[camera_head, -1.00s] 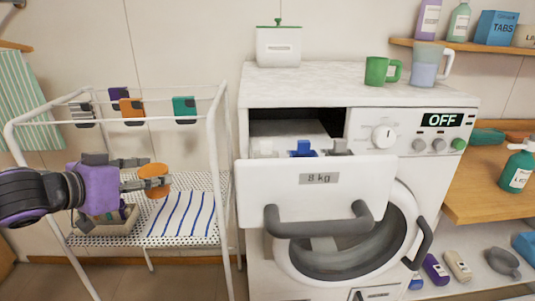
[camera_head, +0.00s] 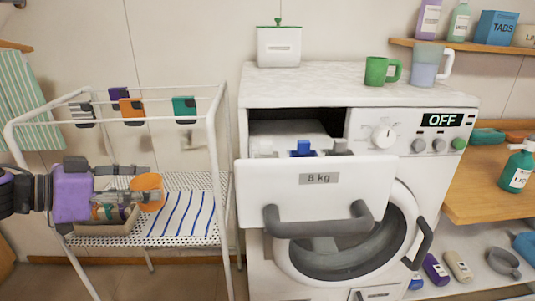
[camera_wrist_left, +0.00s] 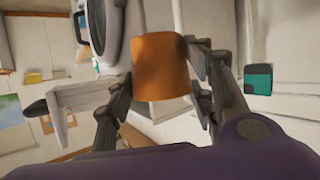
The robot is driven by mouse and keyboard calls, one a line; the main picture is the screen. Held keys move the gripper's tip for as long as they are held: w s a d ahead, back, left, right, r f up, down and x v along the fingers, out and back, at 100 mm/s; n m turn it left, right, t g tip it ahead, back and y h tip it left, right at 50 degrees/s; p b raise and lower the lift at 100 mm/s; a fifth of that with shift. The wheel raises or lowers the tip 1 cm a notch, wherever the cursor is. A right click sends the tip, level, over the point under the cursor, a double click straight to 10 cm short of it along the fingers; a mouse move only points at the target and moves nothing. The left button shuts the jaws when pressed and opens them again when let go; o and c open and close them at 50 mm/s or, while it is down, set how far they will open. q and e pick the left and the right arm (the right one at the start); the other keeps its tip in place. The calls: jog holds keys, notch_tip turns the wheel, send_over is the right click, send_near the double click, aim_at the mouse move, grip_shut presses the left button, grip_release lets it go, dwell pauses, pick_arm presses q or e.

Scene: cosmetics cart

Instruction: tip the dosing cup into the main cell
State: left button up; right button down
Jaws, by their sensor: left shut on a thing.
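An orange cup (camera_head: 148,186), apparently the dosing cup, is between the fingers of my left gripper (camera_head: 142,188), which is shut on it. It is held in front of the drying rack, well left of the washer; its contents are hidden. In the left wrist view the cup (camera_wrist_left: 160,68) sits between the two fingers. The washer's dispenser drawer (camera_head: 270,180) is pulled out, its front marked "8 kg". White, blue (camera_head: 303,148) and grey parts show along its top; the cell floors are hidden, and I cannot tell which is the main cell. My right gripper is out of view.
The white drying rack (camera_head: 212,150) carries clips, a striped cloth (camera_head: 185,215) and a tray (camera_head: 108,225). On the washer top stand a white box (camera_head: 279,48), a green mug (camera_head: 376,71) and a jug (camera_head: 424,70). A dark handle (camera_head: 320,226) sticks out from the drawer front.

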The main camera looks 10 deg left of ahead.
pick_arm(q)
jog(key=shift+s+d+f+m+g+h, duration=0.1)
jog(key=shift+s+d+m+g+h, duration=0.1)
jog(key=shift+s+m+g+h, duration=0.35)
jog(key=shift+s+d+f+m+g+h, duration=0.1)
jog(key=shift+s+d+m+g+h, duration=0.1)
jog(key=shift+s+m+g+h, duration=0.35)
jog(key=w+d+r+m+g+h, duration=0.1)
jog(key=r, duration=0.6)
jog(key=w+d+r+m+g+h, duration=0.1)
jog(key=w+d+r+m+g, duration=0.1)
jog(key=r, duration=0.6)
jog(key=shift+w+d+m, duration=0.15)
jog(key=shift+d+m, duration=0.1)
jog(key=shift+m, duration=0.05)
jog(key=shift+d+r, duration=0.1)
jog(key=shift+r, duration=0.1)
jog(key=shift+d+r, duration=0.2)
jog(key=shift+r, duration=0.15)
jog(key=shift+w+d+r, duration=0.1)
jog(key=shift+d, duration=0.1)
